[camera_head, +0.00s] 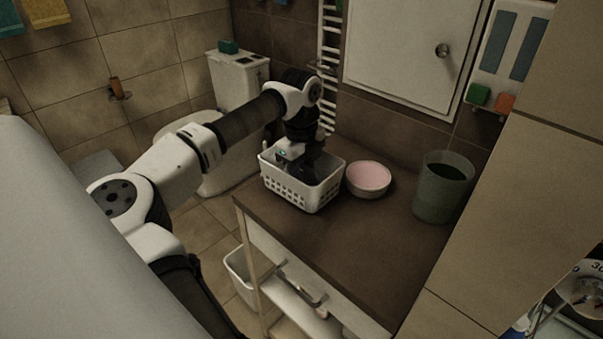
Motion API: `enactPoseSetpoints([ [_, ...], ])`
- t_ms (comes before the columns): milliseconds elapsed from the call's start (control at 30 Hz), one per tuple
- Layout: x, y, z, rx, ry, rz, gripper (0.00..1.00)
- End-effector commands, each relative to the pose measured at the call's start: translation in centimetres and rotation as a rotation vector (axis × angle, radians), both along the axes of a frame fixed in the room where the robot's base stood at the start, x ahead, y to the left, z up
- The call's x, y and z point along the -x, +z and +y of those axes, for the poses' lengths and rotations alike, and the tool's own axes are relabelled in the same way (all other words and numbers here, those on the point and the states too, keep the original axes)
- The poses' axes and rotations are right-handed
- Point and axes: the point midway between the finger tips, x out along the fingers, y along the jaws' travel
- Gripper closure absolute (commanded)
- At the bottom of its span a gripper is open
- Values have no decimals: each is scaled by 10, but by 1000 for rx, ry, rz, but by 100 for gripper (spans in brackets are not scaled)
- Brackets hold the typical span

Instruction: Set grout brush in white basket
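The white basket (305,194) stands on the dark brown counter, near its far left end. It has slotted sides. My arm reaches over from the left and my gripper (303,172) points down into the basket's opening. The basket's front wall hides the fingertips, so I cannot tell whether the gripper is open or shut. I cannot make out the grout brush; it may be hidden inside the basket or behind the gripper.
A pink bowl (368,178) stands close to the right of the basket. A grey-green bucket (442,188) with dark contents stands further right. The counter's front part (350,250) is clear. A white cabinet (405,55) and a towel rail (328,60) are behind.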

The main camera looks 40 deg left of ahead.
Motion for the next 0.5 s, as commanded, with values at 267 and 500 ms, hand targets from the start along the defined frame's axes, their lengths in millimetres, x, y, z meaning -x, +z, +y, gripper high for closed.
enactPoseSetpoints([
  [267,0,-2,0,0,0,0,48],
  [500,0,-1,0,0,0,0,48],
])
